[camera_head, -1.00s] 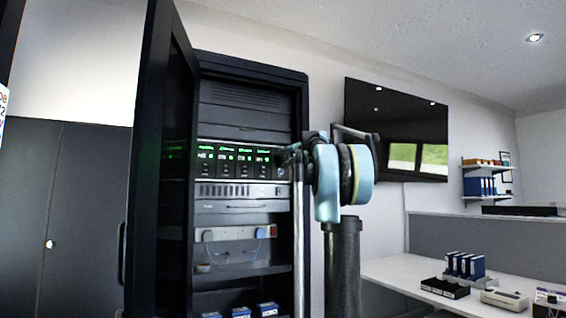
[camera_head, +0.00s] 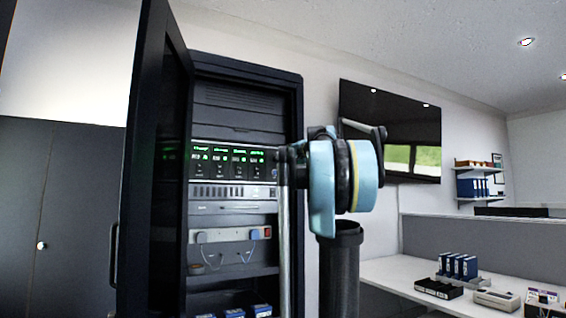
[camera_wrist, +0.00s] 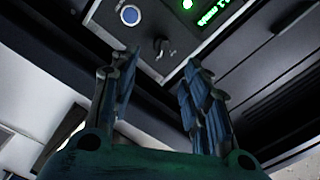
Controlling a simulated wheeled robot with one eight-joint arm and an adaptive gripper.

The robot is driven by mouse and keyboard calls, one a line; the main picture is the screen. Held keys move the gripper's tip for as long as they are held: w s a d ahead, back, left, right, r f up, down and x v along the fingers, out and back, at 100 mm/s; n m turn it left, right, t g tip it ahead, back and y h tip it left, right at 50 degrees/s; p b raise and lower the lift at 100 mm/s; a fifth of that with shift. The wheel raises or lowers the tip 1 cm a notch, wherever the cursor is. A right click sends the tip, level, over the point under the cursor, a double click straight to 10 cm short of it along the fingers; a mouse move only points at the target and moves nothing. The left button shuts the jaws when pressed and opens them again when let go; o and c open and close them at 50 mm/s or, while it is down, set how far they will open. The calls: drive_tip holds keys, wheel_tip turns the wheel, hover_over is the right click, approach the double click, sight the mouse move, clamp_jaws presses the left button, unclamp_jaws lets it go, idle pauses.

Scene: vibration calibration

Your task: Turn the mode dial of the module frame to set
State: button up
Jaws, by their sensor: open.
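The module frame (camera_head: 228,162) is a dark row of modules with green lit displays inside the open rack cabinet. In the wrist view one module's panel (camera_wrist: 140,35) shows close up and tilted, with a green display (camera_wrist: 212,12) and a blue round button (camera_wrist: 130,15). A small dark knob (camera_wrist: 161,46), seemingly the mode dial, sits on it. My gripper (camera_wrist: 160,62) is open and empty, its two ridged fingers pointing at the panel with the knob between and beyond their tips. I cannot read the dial's setting. In the head view my arm hides the gripper's fingers.
The cabinet door (camera_head: 150,160) stands open at the left of the rack. A power strip (camera_head: 232,235) with plugs and cables hangs below the modules. A white desk (camera_head: 395,272) with blue binders (camera_head: 458,265) is at the right. A dark screen (camera_head: 390,130) hangs on the wall.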

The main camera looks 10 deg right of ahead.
drive_tip(key=shift+v, duration=1.25)
drive_tip(key=s+a+f+n+g, duration=0.2)
drive_tip(key=s+a+f+g, duration=0.15)
drive_tip(key=s+f, duration=0.6)
drive_tip(key=s+a+f+n+g+y, duration=0.1)
drive_tip(key=s+a+f+n+g, duration=0.3)
drive_tip(key=f, duration=1)
drive_tip(key=s+a+f+n+g, duration=0.15)
drive_tip(key=s+a+f, duration=0.35)
drive_tip(key=s+f, duration=0.5)
drive_tip(key=s+d+f+g+h, duration=0.2)
drive_tip(key=s+f, duration=0.5)
drive_tip(key=f, duration=0.4)
drive_tip(key=s+d+f+n+g+h, duration=0.1)
drive_tip(key=s+d+f+g+h, duration=0.1)
drive_tip(key=s+f, duration=0.6)
drive_tip(key=s+d+f+g+h, duration=0.2)
drive_tip(key=s+d+f, duration=0.2)
drive_tip(key=f, duration=1.2)
drive_tip(key=s, duration=0.3)
drive_tip(key=shift+s+d+h, duration=0.15)
drive_tip(key=shift+s+h, duration=0.05)
drive_tip(key=shift+h, duration=0.1)
drive_tip(key=shift+f, duration=0.15)
